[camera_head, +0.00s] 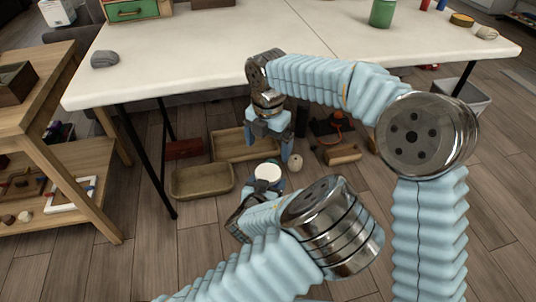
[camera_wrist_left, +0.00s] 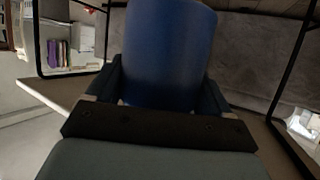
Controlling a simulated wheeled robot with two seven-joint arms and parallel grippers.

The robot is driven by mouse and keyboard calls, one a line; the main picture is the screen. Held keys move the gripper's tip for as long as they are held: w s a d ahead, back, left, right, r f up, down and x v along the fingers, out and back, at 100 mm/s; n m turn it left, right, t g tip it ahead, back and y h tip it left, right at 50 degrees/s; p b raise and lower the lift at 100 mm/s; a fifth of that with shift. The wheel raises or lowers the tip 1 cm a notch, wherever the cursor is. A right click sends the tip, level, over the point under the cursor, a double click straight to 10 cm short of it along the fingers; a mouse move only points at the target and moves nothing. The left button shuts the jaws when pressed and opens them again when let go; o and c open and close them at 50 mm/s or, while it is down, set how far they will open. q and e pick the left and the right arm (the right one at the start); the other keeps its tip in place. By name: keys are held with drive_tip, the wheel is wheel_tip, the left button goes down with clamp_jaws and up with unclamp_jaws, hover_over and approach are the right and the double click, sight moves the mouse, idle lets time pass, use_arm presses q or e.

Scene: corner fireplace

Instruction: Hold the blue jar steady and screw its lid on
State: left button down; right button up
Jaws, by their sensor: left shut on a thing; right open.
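The blue jar (camera_wrist_left: 166,52) stands between the two fingers of my left gripper (camera_wrist_left: 160,98) in the left wrist view, and the gripper is shut on it. In the head view the left gripper (camera_head: 262,187) is partly hidden by my left arm. A round white top (camera_head: 267,171) shows there at the jar's place; I cannot tell whether it is the lid or the jar's mouth. My right gripper (camera_head: 271,146) is open, points down and appears just above the white top in the picture. No separate lid can be made out between its fingers.
A white table (camera_head: 190,52) lies ahead, with a grey lump (camera_head: 104,59), a green drawer box (camera_head: 133,10) and a green can (camera_head: 382,13) on it. Shallow trays (camera_head: 202,182) and a small pale round thing (camera_head: 295,162) lie low beyond my grippers. A wooden shelf (camera_head: 60,85) stands left.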

wheel_tip(320, 180, up, 7)
drive_tip(key=shift+f, duration=0.15)
idle(0.4)
drive_tip(key=s+d+f+m+g+y, duration=0.1)
drive_tip(key=s+d+f+m, duration=0.3)
drive_tip(key=f, duration=0.6)
drive_tip(key=s+d+f+m+g+y, duration=0.1)
drive_tip(key=d+f+m, duration=0.2)
drive_tip(key=f+m, duration=0.45)
drive_tip(key=s+d+f+m+g, duration=0.1)
drive_tip(key=s+d+f+m, duration=0.25)
drive_tip(key=f, duration=0.75)
drive_tip(key=s+d+f+m+t+y, duration=0.2)
drive_tip(key=s+d+f+m, duration=0.3)
drive_tip(key=s+f+m, duration=0.6)
drive_tip(key=s+m+t, duration=0.1)
drive_tip(key=m, duration=0.5)
drive_tip(key=shift+d+m+t, duration=0.3)
drive_tip(key=shift+d+t, duration=0.05)
drive_tip(key=shift+t, duration=0.05)
